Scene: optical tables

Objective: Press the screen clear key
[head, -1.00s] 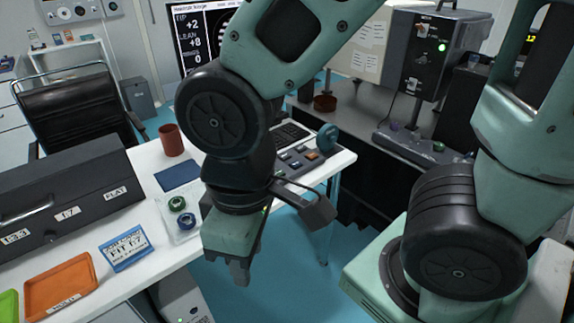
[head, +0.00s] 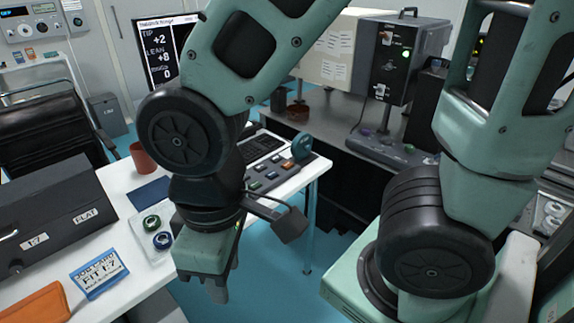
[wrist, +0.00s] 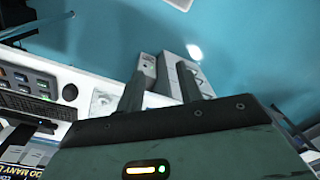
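The screen (head: 161,50) stands at the back of the white desk and shows text and numbers; my arm covers its right part. A dark key panel (head: 266,195) with several small coloured keys lies on the desk's right end, in front of the keyboard (head: 262,148). Key labels are too small to read, so I cannot tell which key is screen clear. The panel also shows at the left of the wrist view (wrist: 40,83). My gripper (head: 214,290) points down beside the desk's front edge, apart from the panel. Its fingers (wrist: 162,72) are apart with nothing held.
A green ring and a blue ring (head: 162,240) lie on a pale plate near my gripper. A red-brown cup (head: 143,157), blue mat, dark case (head: 50,215) and orange tray (head: 38,305) are on the desk. A teal upright ring (head: 301,147) stands behind the panel. Blue floor is clear right of the desk.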

